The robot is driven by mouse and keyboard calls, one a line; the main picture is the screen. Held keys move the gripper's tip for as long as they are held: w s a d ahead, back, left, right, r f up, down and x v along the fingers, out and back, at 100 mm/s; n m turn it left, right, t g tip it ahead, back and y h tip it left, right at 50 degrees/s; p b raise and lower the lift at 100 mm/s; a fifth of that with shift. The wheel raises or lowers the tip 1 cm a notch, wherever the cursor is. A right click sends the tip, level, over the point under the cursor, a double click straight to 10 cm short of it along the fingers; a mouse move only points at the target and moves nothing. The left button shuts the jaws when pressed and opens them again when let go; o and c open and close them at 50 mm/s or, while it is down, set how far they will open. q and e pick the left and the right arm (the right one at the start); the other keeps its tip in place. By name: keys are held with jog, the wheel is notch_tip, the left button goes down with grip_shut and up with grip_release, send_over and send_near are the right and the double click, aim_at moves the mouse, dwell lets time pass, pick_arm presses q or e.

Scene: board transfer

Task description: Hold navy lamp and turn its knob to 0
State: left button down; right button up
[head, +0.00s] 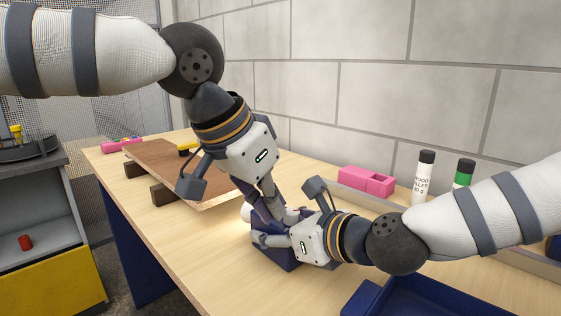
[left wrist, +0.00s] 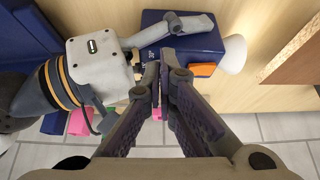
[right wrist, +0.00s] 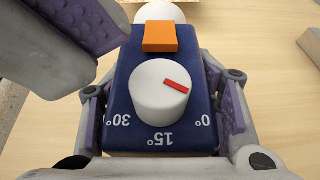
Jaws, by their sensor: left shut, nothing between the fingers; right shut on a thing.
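The navy lamp (right wrist: 150,60) has a white knob (right wrist: 162,100), an orange block (right wrist: 161,36) and a white round end. Labels 30°, 15° and 0° run along its near edge. The knob's red mark points right and slightly down, roughly toward 0°. My right gripper (head: 275,232) is shut on the lamp body, with a finger on each side. My left gripper (left wrist: 159,78) is shut and empty, close above the lamp, beside the knob end. In the head view, the arms partly hide the lamp (head: 285,259); its knob cannot be made out there.
A brown board (head: 168,160) rests on dark blocks at the back left of the table. A pink block (head: 366,181), a wood filler bottle (head: 422,180) and a green-labelled bottle (head: 463,173) stand along the wall. A navy tray (head: 420,297) is at the front right.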

pick_arm(q)
jog(key=shift+f, duration=0.7)
jog(key=shift+w+d, duration=0.2)
jog(key=shift+d, duration=0.05)
jog(key=shift+s+a, duration=0.25)
jog(key=shift+r, duration=0.3)
notch_tip(320, 180, up, 6)
jog(key=shift+f, duration=0.25)
